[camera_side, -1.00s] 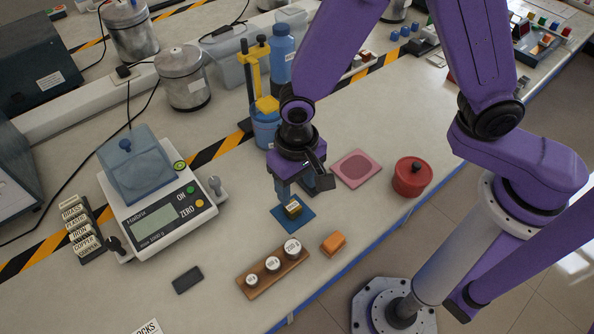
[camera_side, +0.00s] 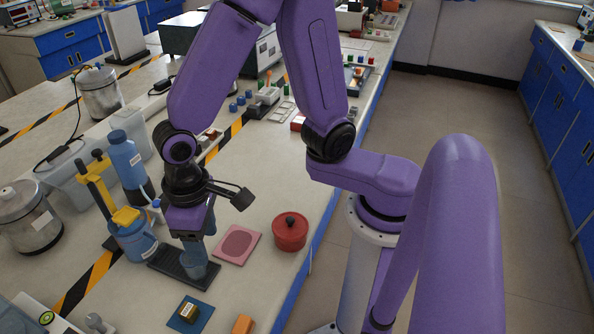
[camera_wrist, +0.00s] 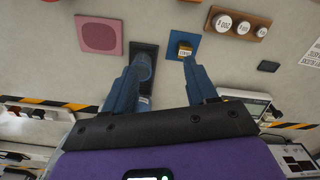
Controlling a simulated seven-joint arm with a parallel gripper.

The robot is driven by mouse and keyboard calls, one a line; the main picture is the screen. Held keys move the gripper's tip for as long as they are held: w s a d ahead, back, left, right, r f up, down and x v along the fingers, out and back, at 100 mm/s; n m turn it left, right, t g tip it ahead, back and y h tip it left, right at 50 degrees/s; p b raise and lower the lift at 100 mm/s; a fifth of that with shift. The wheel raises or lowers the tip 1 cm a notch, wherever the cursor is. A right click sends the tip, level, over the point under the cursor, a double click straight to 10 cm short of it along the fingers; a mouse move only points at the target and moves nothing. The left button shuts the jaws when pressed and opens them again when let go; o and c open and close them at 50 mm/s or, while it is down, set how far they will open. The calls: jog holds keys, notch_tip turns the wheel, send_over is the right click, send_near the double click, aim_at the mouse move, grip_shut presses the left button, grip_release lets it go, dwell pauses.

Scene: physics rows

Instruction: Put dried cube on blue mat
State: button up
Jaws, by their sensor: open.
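The dried cube (camera_side: 188,312), a small olive-gold block with a white label, rests on the blue mat (camera_side: 205,309). In the wrist view the cube (camera_wrist: 184,47) also sits on the blue mat (camera_wrist: 174,36), with mat showing around it. My gripper (camera_side: 197,262) is beyond the mat in the side view, over the area of a long dark slab (camera_side: 166,259). In the wrist view my gripper (camera_wrist: 167,65) has its two blue fingers spread apart with nothing between them. The cube is apart from both fingers. The height of the fingertips is hard to tell.
A pink mat (camera_side: 237,244) and a red lidded pot (camera_side: 290,231) stand to the right. An orange block (camera_side: 243,324) lies close to the blue mat. A blue bottle (camera_side: 126,160) and a yellow-topped stand (camera_side: 125,217) are at left. Weights in a wooden holder (camera_wrist: 242,24) show in the wrist view.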

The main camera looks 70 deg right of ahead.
jog(key=s+d+r+n, duration=0.3)
jog(key=s+d, duration=0.3)
jog(key=d, duration=0.2)
jog(key=s+d+r+n, duration=0.3)
jog(key=s+d+n, duration=0.2)
jog(key=s+d, duration=0.1)
jog(key=shift+d+r+n, duration=0.2)
jog(key=shift+d+n, duration=0.2)
jog(key=shift+d, duration=0.45)
